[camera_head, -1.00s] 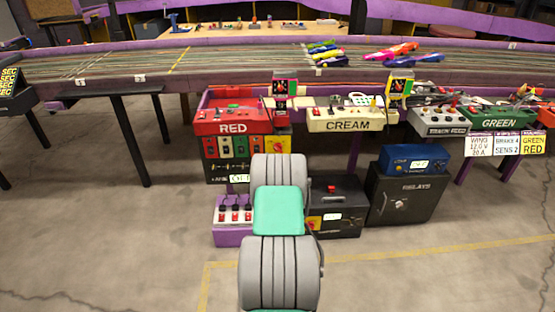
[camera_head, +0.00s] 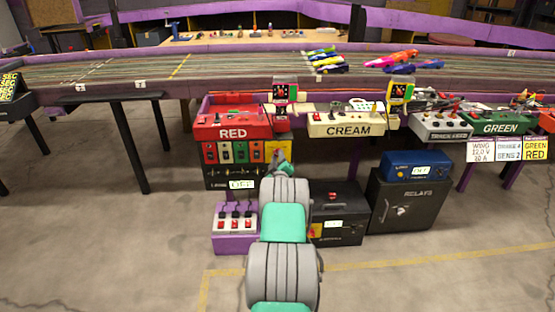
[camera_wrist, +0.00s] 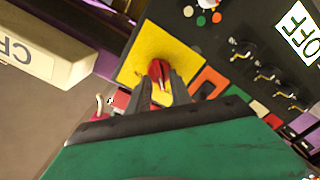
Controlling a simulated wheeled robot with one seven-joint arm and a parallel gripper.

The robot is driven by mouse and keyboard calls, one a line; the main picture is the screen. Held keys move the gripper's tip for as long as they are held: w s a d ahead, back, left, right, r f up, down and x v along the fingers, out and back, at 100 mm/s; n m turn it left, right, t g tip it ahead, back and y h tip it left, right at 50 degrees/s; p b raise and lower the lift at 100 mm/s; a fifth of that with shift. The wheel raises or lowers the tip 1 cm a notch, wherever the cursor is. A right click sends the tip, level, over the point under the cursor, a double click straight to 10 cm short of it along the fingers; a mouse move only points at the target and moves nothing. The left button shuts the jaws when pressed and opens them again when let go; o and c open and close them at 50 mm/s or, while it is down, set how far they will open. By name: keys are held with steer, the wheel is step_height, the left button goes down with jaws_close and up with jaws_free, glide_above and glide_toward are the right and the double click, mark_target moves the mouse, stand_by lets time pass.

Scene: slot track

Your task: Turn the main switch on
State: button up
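The main switch appears to be the red rotary knob (camera_wrist: 159,73) on a yellow plate (camera_wrist: 182,49) in the wrist view. In the head view the yellow plate (camera_head: 284,146) sits at the right end of the black panel under the RED box; the knob is not clear there. In the head view my arm partly covers the gripper.
The CREAM box (camera_wrist: 45,48) is close on the left in the wrist view. Small black switches (camera_wrist: 265,72) and coloured plates lie right of the knob. A purple box with red switches (camera_head: 235,225), a black box (camera_head: 337,230) and the RELAYS cabinet (camera_head: 407,200) stand below.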

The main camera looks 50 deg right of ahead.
jaws_close()
steer(key=shift+f+m+b, duration=0.2)
steer(key=shift+m+b, duration=0.2)
steer(key=shift+b, duration=0.15)
steer(key=m+b, duration=0.3)
steer(key=m, duration=0.2)
steer(key=m+b, duration=0.3)
steer(key=m, duration=0.3)
steer(key=m+b, duration=0.3)
steer(key=m, duration=0.3)
steer(key=shift+s+d+b, duration=0.3)
steer(key=shift+s+b, duration=0.1)
steer(key=shift+r, duration=0.1)
stand_by(0.4)
steer(key=shift+o, duration=0.9)
jaws_free()
